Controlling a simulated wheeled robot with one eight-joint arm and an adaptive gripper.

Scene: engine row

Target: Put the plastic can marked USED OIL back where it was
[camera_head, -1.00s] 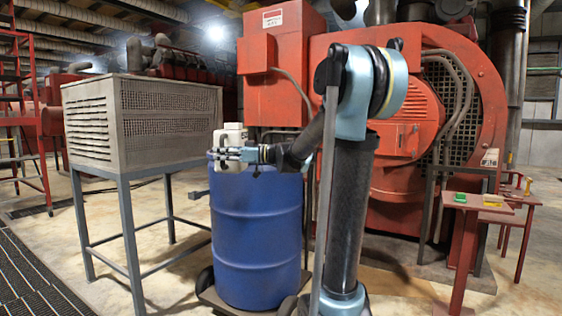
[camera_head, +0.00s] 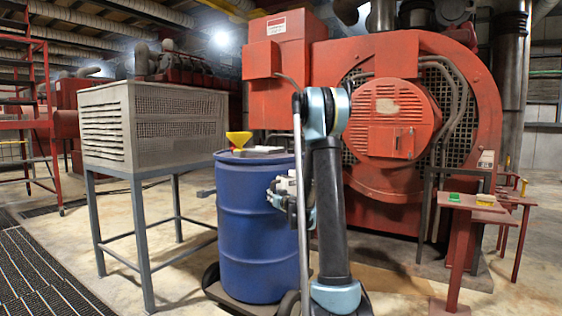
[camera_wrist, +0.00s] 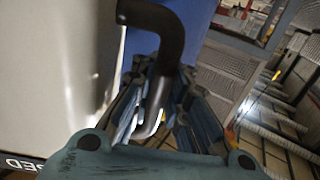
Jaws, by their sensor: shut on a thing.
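The plastic can (camera_wrist: 45,75) fills the left side of the wrist view as a pale wall, tilted in the picture, with part of the marking "USED" at the lower left. A dark curved handle (camera_wrist: 172,40) runs between my fingers. My gripper (camera_wrist: 155,105) is shut on this handle. In the head view my gripper (camera_head: 281,192) is at the right side of the blue drum (camera_head: 245,220), below its top. A pale patch there may be the can; my arm hides most of that spot.
A yellow funnel (camera_head: 239,139) and a pale flat thing (camera_head: 268,149) are on the drum top. A grey louvred box on a stand (camera_head: 150,125) is left of the drum. The red engine (camera_head: 440,180) is behind my arm. A small red table (camera_head: 470,203) stands at right.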

